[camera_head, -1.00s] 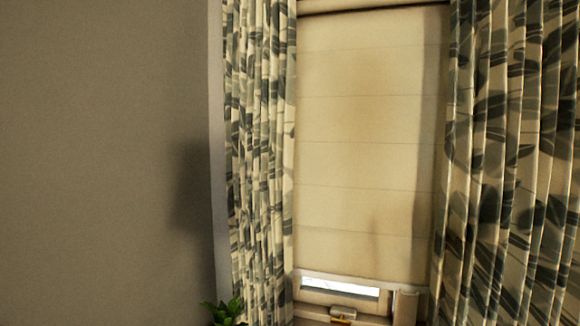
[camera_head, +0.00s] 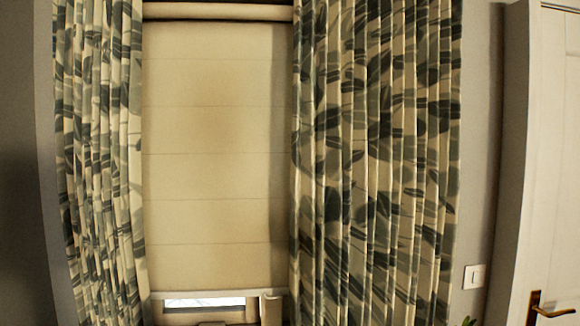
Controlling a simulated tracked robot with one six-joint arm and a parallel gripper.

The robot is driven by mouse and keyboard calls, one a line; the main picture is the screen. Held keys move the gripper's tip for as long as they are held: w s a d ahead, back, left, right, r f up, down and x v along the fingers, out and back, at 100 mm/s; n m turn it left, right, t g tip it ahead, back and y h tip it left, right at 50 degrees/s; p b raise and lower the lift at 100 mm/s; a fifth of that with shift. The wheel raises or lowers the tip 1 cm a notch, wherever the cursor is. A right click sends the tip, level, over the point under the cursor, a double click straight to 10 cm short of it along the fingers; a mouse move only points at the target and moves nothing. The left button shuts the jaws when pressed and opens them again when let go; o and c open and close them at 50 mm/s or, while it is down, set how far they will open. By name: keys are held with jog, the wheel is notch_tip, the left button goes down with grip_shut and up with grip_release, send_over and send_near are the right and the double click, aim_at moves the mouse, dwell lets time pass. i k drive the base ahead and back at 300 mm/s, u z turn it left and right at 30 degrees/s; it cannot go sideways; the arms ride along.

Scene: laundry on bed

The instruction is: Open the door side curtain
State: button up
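The door side curtain (camera_head: 375,160) hangs on the right of the window, next to the white door. It is cream with grey-green leaf shapes, spread wide in folds, and covers the window's right part. The other curtain (camera_head: 98,160) hangs on the left, bunched narrower, with the same pattern. Between them a cream blind (camera_head: 213,150) is lowered almost to the window's bottom. My gripper is not in view.
A white door (camera_head: 550,150) with a brass handle (camera_head: 545,308) stands at the far right. A light switch (camera_head: 474,277) is on the wall beside the curtain. A bright strip of window (camera_head: 205,302) shows under the blind. Plant leaves (camera_head: 468,321) show at the bottom edge.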

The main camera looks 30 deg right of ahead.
aim_at(307, 24)
jog(key=z, duration=0.35)
jog(key=k, duration=1.35)
jog(key=u, duration=0.55)
jog(key=i, duration=1.8)
jog(key=z, duration=0.05)
